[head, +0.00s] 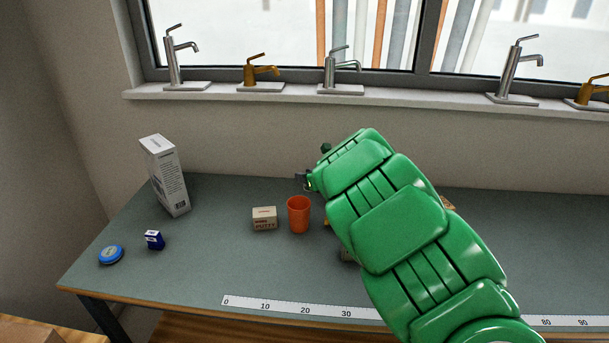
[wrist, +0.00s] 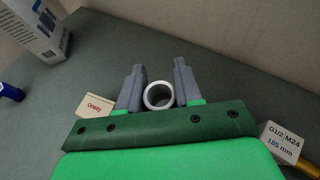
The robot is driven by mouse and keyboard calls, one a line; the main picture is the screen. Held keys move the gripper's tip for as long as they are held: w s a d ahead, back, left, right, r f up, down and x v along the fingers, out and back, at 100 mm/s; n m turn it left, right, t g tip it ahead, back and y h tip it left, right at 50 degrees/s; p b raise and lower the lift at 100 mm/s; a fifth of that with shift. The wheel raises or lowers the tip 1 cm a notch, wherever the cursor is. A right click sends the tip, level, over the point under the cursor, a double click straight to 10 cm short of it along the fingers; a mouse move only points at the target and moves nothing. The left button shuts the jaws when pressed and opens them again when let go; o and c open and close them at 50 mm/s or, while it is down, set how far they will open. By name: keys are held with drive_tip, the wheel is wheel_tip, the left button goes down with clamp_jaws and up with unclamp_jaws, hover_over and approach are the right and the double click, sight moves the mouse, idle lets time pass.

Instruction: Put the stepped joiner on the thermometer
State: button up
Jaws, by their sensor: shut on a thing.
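My gripper (head: 304,180) is raised above the back of the bench in the head view, left of my green arm. In the wrist view my gripper (wrist: 160,66) has its two grey fingers on either side of a pale, hollow round piece (wrist: 147,97), seen end-on. It looks like the stepped joiner; its steps do not show. I cannot make out a thermometer for sure in either view. A block labelled "G1/2 M24 185 mm" (wrist: 283,136) with a brass-coloured part beside it is at the right of the wrist view. My arm hides much of the bench's middle.
A ruler strip (head: 285,307) runs along the front. Taps line the windowsill (head: 230,98).

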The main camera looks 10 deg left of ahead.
drive_tip(key=shift+s+d+r, duration=0.15)
drive_tip(key=shift+s+r, duration=0.1)
drive_tip(key=shift+s, duration=0.35)
drive_tip(key=shift+s+d+r, duration=0.2)
drive_tip(key=shift+s+r, duration=0.1)
drive_tip(key=shift+s, duration=0.25)
drive_tip(key=shift+s+d+r, duration=0.15)
drive_tip(key=shift+s+r, duration=0.1)
drive_tip(key=shift+s, duration=0.35)
